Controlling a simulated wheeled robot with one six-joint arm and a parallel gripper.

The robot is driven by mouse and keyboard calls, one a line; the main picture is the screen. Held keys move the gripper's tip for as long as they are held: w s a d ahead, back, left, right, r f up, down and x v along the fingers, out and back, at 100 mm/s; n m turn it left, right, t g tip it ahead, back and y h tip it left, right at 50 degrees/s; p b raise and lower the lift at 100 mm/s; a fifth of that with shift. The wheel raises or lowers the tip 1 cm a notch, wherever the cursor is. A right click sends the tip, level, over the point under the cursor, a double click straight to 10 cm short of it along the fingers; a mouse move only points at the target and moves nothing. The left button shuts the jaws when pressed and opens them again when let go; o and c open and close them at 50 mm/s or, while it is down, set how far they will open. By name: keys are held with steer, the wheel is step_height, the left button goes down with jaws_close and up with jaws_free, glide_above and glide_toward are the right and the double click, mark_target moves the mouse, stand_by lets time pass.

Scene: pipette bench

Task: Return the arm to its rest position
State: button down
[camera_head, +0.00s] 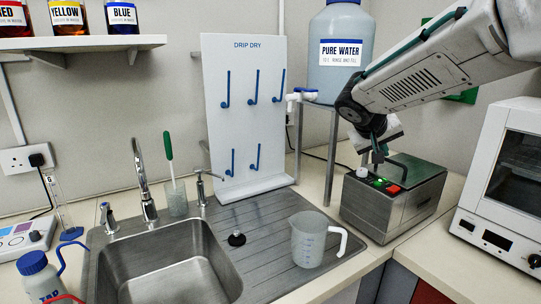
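My arm (440,62) reaches in from the upper right, with its wrist bent downward. My gripper (374,156) points down just above the left end of a metal box (398,205) with a black handle, a green light and a red switch. The gripper is small and dark here, so I cannot tell whether its fingers are apart or whether they touch the box. I see no object clearly held in it.
A jug (309,240) stands on the steel drainboard right of the sink (167,268). A white drip-dry rack (245,110) and a pure water container (340,62) stand behind. A white oven-like cabinet (505,185) stands at the right, close to the box.

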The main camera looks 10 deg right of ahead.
steer(key=s+a+f+g+y, duration=0.1)
steer(key=s+a+f+y, duration=0.1)
steer(key=s, duration=0.9)
steer(key=s+a+f+n+g+y, duration=0.1)
steer(key=s+a+f+y, duration=0.2)
steer(key=s, duration=0.7)
steer(key=s+a+f+n+g+y, duration=0.1)
steer(key=s+a+f+g+y, duration=0.1)
steer(key=s+a, duration=0.4)
steer(key=s, duration=0.5)
steer(key=shift+s+a+f+y, duration=0.15)
steer(key=shift+s+a+y, duration=0.1)
steer(key=shift+s+y, duration=0.1)
